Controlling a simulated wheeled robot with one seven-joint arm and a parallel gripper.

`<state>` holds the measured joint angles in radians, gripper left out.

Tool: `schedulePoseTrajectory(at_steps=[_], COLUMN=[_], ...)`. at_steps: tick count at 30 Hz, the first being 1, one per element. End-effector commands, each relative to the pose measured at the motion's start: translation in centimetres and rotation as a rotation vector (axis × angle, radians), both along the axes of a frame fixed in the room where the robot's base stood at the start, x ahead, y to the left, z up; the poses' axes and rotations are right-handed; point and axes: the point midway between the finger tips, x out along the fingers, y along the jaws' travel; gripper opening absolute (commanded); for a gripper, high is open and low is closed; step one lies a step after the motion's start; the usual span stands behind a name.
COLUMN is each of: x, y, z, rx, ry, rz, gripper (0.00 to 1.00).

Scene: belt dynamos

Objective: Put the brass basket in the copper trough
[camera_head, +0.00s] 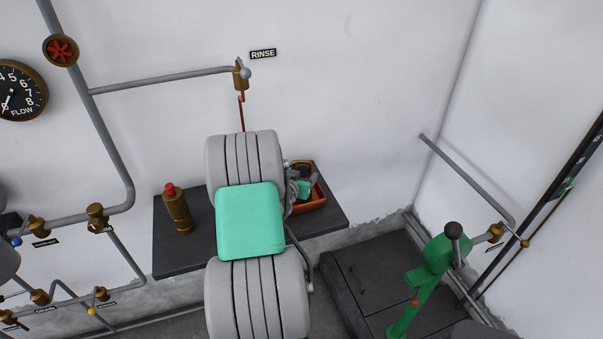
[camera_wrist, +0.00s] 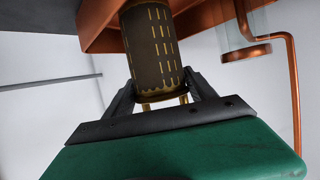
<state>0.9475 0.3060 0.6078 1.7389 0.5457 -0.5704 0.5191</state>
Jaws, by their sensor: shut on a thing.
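The brass basket (camera_wrist: 152,45) is a dark slotted cylinder with yellowish slot edges and a brass rim at its near end. My gripper (camera_wrist: 160,84) is shut on it, one dark finger on each side. In the wrist view the basket overlaps the copper trough (camera_wrist: 97,18); I cannot tell whether it touches the trough's floor. In the head view the trough (camera_head: 316,203) sits at the right part of the dark shelf. My gripper (camera_head: 302,186) is at the trough, and my arm hides much of it and most of the basket.
A brass bottle with a red cap (camera_head: 177,209) stands on the left of the dark shelf (camera_head: 170,255). A copper pipe (camera_head: 241,113) comes down from the RINSE valve (camera_head: 240,76) behind my arm. A green lever stand (camera_head: 425,275) stands at the right.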

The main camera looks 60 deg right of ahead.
Motion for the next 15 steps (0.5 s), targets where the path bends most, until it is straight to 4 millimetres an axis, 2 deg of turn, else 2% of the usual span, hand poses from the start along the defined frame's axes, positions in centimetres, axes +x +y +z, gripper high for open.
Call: schedulePoseTrajectory(at_steps=[8, 9, 15], x=[0.03, 0.0, -0.02], y=[-0.04, 0.02, 0.04], z=[-0.31, -0.35, -0.29], rx=[-0.003, 0.0, 0.001], ry=[-0.001, 0.0, 0.0], rz=[0.0, 0.0, 0.0], gripper=[0.05, 0.66, 0.83])
